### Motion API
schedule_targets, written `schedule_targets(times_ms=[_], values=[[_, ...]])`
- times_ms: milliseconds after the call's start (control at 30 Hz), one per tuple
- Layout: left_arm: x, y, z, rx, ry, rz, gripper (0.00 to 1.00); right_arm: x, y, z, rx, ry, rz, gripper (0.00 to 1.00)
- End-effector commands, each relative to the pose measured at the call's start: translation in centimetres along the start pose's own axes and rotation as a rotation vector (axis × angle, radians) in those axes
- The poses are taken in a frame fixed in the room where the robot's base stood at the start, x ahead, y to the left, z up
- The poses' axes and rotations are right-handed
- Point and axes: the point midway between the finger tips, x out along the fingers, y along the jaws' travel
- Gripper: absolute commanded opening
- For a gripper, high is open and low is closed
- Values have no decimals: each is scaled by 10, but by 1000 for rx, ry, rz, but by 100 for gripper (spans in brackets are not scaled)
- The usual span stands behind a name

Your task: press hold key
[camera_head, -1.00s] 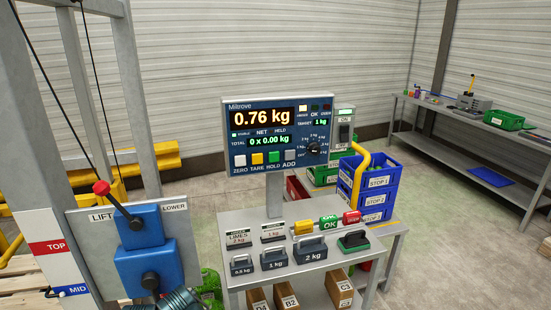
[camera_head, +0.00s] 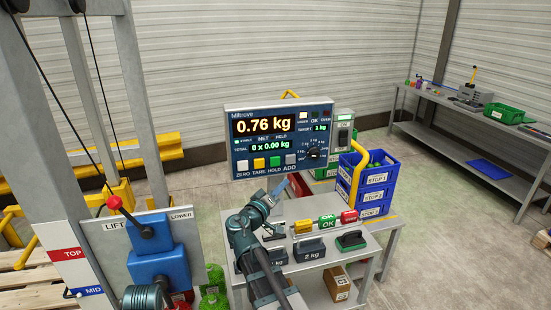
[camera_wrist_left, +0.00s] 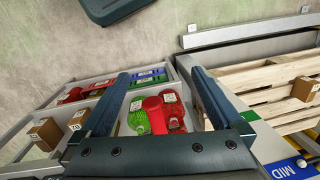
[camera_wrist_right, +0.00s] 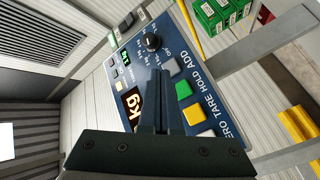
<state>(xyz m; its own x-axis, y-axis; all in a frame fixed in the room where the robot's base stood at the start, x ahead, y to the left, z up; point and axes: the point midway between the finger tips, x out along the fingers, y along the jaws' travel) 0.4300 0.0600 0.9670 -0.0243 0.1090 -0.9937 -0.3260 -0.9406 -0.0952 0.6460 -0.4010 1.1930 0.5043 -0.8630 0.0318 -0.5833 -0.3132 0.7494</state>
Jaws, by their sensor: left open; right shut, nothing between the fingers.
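The scale panel (camera_head: 280,136) stands on a post behind the small table and reads 0.76 kg, with the total at 0 x 0.00 kg. Its green HOLD key (camera_head: 274,161) sits between the yellow TARE key (camera_head: 258,163) and the grey ADD key (camera_head: 291,159). My right gripper (camera_head: 283,184) is shut and empty, just below the panel's lower edge. In the right wrist view the green key (camera_wrist_right: 183,90) shows beside the shut fingers (camera_wrist_right: 161,74); I cannot tell the gap to the panel. My left gripper (camera_wrist_left: 160,73) is open and empty above green and red items.
Weights (camera_head: 312,250) and coloured stamps (camera_head: 328,222) crowd the table (camera_head: 385,232) under my right arm. Blue STOP bins (camera_head: 372,185) stand right of the panel. The lift lever (camera_head: 130,215) is at left. A range knob (camera_head: 314,153) is on the panel.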

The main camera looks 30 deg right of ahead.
Motion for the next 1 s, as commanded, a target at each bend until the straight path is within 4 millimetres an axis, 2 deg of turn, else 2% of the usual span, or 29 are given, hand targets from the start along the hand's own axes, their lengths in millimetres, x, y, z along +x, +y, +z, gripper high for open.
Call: schedule_targets(times_ms=[133, 567, 767, 1000], values=[[-3, 0, 0, 0, 0, 0, 100, 7, 8, -7, -5, 32, 23, 0], [-2, 0, 0, 0, 0, 0, 100, 8, 7, -8, -6, 33, 24, 0], [-2, 0, 0, 0, 0, 0, 100, 16, 1, -15, -6, 33, 24, 0], [-2, 0, 0, 0, 0, 0, 100, 35, -13, -30, -6, 32, 24, 0]])
